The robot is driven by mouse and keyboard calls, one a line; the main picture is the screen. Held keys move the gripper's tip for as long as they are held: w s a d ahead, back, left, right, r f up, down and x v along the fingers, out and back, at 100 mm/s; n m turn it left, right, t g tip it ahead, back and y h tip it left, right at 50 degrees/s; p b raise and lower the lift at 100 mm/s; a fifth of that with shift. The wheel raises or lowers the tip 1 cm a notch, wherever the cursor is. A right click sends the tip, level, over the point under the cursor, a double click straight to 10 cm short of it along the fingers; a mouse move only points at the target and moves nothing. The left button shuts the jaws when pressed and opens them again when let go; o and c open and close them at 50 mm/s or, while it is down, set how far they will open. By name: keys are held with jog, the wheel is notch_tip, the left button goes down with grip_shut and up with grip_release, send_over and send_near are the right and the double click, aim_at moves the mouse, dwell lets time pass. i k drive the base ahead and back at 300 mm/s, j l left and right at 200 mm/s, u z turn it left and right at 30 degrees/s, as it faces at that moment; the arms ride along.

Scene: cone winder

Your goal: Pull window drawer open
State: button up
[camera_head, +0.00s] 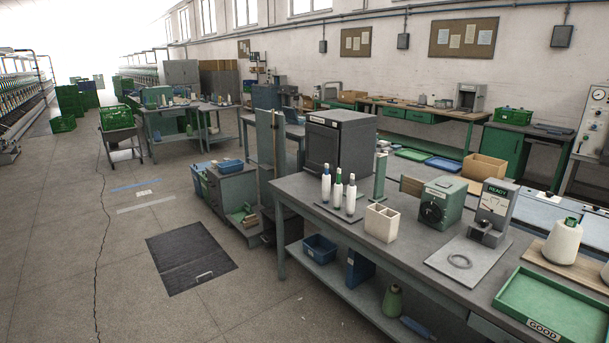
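My gripper is not in view. No drawer here is clearly marked as the window drawer. Green drawer fronts (420,117) sit under the wooden bench along the back wall and look shut. A grey drawer front (489,327) shows under the near table's top at the lower right, partly cut off by the frame. A dark grey cabinet (337,142) with a dark front panel stands on the near table; I cannot tell whether it holds a drawer.
A black mat (190,258) lies on the open floor at left.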

aim_at(315, 169)
jog(key=i+u, duration=0.45)
jog(key=i, duration=3.5)
jog(key=i+j, duration=0.05)
